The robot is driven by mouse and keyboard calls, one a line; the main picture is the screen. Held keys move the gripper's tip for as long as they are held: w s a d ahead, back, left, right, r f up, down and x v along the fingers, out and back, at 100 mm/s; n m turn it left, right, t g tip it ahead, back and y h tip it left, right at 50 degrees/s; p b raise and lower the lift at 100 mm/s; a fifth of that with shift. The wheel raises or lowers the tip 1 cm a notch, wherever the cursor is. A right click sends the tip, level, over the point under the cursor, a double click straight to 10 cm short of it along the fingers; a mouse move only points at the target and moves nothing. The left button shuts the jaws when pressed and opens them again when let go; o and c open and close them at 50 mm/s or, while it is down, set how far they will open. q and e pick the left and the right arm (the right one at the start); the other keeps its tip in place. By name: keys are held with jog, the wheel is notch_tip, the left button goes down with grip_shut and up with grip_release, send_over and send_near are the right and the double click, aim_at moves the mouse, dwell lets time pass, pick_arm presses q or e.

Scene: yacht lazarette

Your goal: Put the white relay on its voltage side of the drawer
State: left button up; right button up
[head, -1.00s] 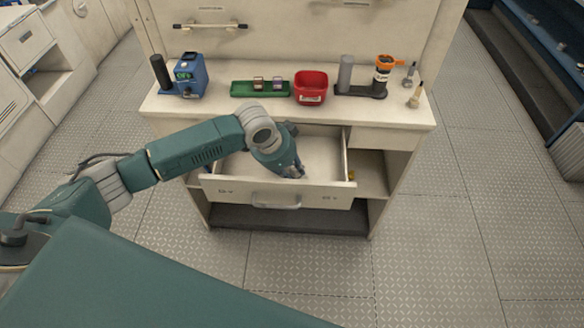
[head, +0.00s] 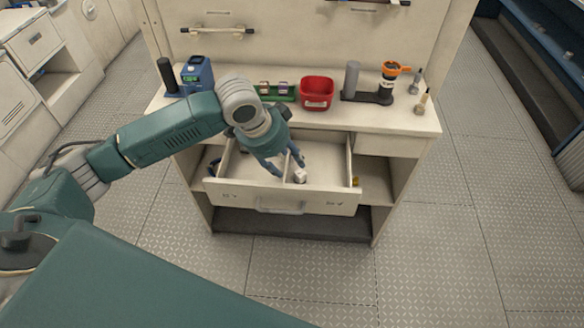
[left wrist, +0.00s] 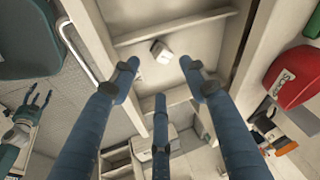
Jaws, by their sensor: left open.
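The white relay (head: 300,175) lies in the open drawer (head: 325,207), just right of the divider (head: 288,163), in the right compartment. In the left wrist view the relay (left wrist: 161,51) is close to the divider (left wrist: 175,28) and just beyond my fingertips. My left gripper (head: 284,163) is above the drawer, fingers down and spread, apart from the relay. In the wrist view the left gripper (left wrist: 159,74) has nothing between its fingers. My right gripper (left wrist: 38,103) shows small at the left of the wrist view, fingers spread and empty. The drawer-front voltage marks are too small to read.
On the countertop behind stand a blue device (head: 197,76), a green tray (head: 275,93) with small relays, a red bin (head: 316,93) and a dark holder (head: 372,97) with an orange-topped item. The drawer handle (head: 281,206) faces me. The right compartment is otherwise largely clear.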

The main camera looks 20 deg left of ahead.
pick_arm(q)
jog(key=shift+v, duration=1.25)
